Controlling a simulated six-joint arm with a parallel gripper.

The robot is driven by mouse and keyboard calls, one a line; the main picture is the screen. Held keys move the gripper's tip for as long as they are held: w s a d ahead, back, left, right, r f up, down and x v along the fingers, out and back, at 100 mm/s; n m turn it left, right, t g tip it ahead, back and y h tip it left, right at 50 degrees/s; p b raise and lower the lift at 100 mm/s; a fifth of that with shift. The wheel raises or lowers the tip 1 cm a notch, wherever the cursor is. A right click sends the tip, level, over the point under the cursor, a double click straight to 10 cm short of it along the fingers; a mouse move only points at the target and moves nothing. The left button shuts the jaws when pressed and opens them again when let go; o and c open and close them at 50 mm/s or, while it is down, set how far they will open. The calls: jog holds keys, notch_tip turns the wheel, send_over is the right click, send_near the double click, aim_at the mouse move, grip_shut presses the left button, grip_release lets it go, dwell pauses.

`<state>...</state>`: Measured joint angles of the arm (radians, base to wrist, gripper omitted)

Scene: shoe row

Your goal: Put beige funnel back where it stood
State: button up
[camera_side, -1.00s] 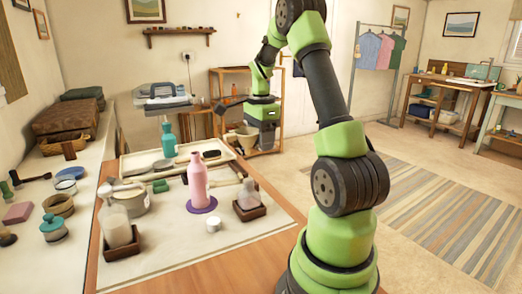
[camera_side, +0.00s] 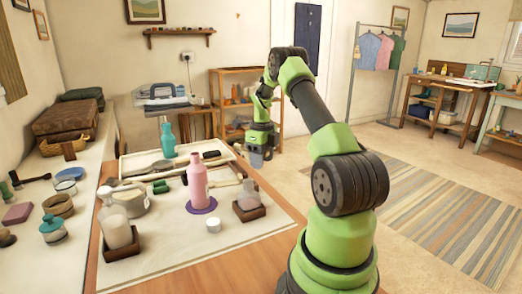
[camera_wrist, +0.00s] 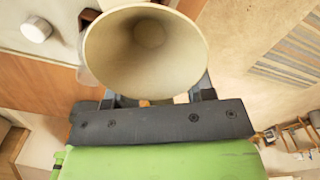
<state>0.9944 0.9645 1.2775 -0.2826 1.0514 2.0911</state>
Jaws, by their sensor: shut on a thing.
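The beige funnel (camera_wrist: 145,50) fills the upper middle of the wrist view, its wide round mouth facing the camera and its narrow hole deep inside. My gripper (camera_wrist: 158,95) is shut on it, with a dark finger at each side of the funnel's lower part. In the side view my gripper (camera_side: 257,153) is low beyond the table's right edge, pointing down. The funnel cannot be made out clearly there. The spot where it stood cannot be told from these frames.
The table (camera_side: 225,236) holds a pink bottle (camera_side: 197,182) on a purple mat, a small bottle on a dark wooden block (camera_side: 250,212), a white cap (camera_side: 213,225), a pump bottle (camera_side: 116,228) and a tray (camera_side: 128,168) of brushes. Bare tabletop lies at the front.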

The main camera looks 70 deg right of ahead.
jog(key=shift+d+f, duration=0.1)
jog(key=shift+f, duration=0.1)
jog(key=shift+f, duration=2.3)
jog(key=shift+f, duration=0.1)
jog(key=shift+f, duration=0.5)
jog(key=shift+f, duration=0.1)
jog(key=shift+s+f, duration=0.1)
jog(key=shift+f, duration=0.5)
jog(key=shift+f, duration=0.2)
